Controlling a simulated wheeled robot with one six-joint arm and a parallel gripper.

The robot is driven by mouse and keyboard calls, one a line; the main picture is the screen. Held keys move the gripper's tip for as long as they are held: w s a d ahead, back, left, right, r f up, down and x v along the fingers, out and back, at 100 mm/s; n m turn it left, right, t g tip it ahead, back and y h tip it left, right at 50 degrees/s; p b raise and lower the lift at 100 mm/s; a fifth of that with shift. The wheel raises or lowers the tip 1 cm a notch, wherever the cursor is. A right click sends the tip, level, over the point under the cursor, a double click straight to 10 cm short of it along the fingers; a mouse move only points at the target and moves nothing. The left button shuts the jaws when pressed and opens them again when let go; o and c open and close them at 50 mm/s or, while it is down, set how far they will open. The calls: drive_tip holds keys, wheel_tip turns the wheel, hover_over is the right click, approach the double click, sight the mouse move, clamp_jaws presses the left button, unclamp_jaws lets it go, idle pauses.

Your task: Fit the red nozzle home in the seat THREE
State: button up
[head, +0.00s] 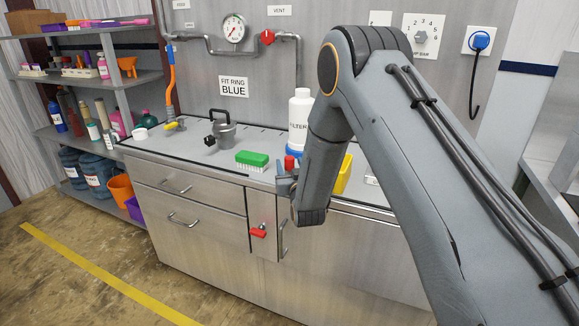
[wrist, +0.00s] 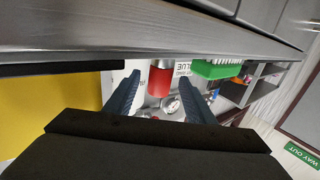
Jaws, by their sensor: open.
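A red cylindrical piece, apparently the red nozzle (head: 289,163), stands near the front edge of the counter, just in front of the white filter bottle. In the wrist view the red nozzle (wrist: 160,81) shows between my two blue-grey fingers. My gripper (head: 287,174) is open at the counter's front edge, partly hidden by my own arm. In the wrist view my gripper (wrist: 160,76) has a finger on each side of the nozzle, with gaps showing. I cannot tell how deep the nozzle sits between them. No seat marked THREE can be made out.
A green brush (head: 252,159) lies left of the nozzle on the counter (head: 190,147). The white filter bottle (head: 300,115) stands behind, and a yellow object (head: 343,175) is to the right. A red-handled valve (head: 258,232) juts from the cabinet front.

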drive_tip(key=c, duration=1.2)
drive_tip(key=shift+r, duration=0.1)
